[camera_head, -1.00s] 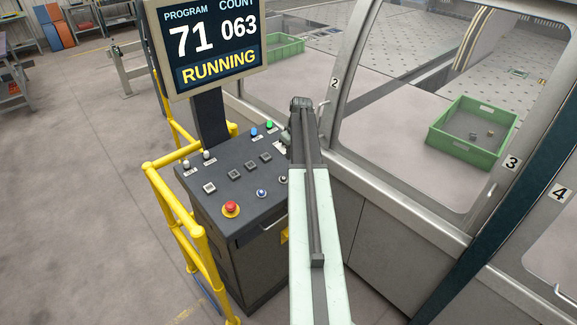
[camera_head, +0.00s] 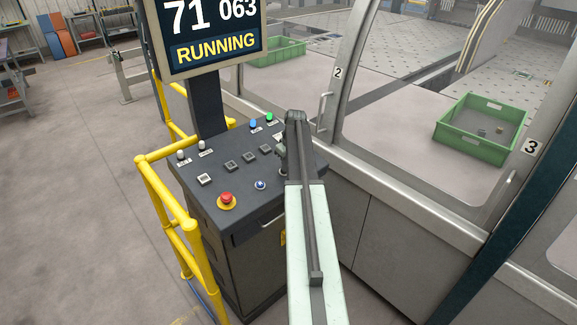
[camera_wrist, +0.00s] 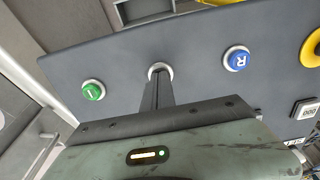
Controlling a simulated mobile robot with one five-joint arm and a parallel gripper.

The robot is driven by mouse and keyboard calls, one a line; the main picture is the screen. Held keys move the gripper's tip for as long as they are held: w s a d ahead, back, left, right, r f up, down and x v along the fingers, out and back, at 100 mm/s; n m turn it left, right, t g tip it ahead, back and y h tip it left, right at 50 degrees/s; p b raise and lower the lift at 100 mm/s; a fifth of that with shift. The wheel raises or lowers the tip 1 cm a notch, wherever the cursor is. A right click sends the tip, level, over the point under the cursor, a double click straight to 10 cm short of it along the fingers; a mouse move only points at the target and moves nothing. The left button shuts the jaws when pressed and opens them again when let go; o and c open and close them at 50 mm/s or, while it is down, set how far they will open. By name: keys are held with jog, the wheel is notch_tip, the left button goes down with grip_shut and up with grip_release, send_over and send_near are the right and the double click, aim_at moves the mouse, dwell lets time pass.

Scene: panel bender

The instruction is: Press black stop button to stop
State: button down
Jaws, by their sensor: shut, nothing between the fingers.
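In the wrist view, my gripper (camera_wrist: 158,80) is shut and empty, with its fingertips over a button in a silver ring (camera_wrist: 160,66). This button sits between the green I button (camera_wrist: 93,90) and the blue R button (camera_wrist: 237,60). The fingers hide most of its cap, and I cannot tell whether they touch it or press it. In the head view my arm covers that part of the control panel (camera_head: 235,174); the blue R button (camera_head: 260,185) shows just left of it. The screen (camera_head: 212,35) reads RUNNING.
A red emergency button on a yellow base (camera_head: 227,201) sits at the panel's front left. A yellow rail (camera_head: 160,187) stands left of the console. The machine with its windows and a green crate (camera_head: 470,150) is on the right.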

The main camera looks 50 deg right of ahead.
jog(key=shift+b+x, duration=0.8)
jog(key=shift+b, duration=0.15)
jog(key=shift+s+a+r, duration=0.25)
jog(key=shift+s, duration=0.15)
jog(key=shift+w+f, duration=0.15)
jog(key=shift+r+p, duration=0.65)
jog(key=shift+p, duration=0.05)
jog(key=p+v, duration=1.3)
jog(key=shift+s, duration=0.2)
